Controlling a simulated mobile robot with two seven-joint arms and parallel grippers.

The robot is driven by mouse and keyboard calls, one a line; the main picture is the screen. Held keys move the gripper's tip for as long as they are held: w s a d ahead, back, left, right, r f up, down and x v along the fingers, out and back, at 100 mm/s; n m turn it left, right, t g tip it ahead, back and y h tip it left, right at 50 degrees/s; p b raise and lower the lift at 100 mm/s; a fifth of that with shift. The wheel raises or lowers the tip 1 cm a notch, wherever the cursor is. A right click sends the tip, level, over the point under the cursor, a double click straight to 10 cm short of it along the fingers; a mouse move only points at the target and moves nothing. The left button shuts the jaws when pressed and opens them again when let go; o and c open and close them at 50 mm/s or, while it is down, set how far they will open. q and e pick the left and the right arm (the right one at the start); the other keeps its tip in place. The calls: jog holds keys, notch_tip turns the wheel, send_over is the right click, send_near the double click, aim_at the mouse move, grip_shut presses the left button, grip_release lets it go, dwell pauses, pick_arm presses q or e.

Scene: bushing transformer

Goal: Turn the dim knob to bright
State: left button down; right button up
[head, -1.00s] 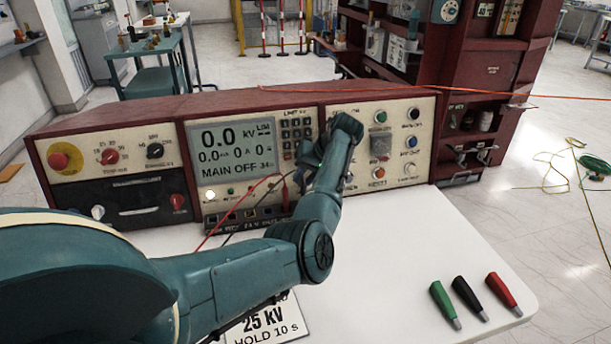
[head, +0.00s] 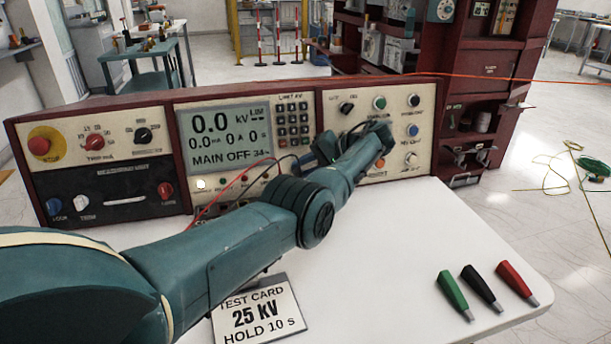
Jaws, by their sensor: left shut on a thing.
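My left gripper (head: 335,147) is at the right section of the control panel (head: 408,128). It is shut on a panel control, but my wrist hides the fingertips and most of that control. The labels there are too small to read, so I cannot tell for sure which knob is the dim knob. A black rotary knob (head: 346,108) shows just above the gripper. A white knob (head: 410,160) at the lower right of this section is uncovered. My right gripper is not in view.
The display (head: 228,138) reads 0.0 kV and MAIN OFF. Red and dark leads run beside my arm. A 25 kV test card (head: 258,314) lies on the white table (head: 400,270). Green (head: 453,290), black (head: 481,289) and red (head: 517,282) probes lie at the right.

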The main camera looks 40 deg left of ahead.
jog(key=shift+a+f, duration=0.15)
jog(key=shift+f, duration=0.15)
pick_arm(q)
jog(key=c, duration=1.5)
grip_release()
jog(key=shift+o, duration=0.2)
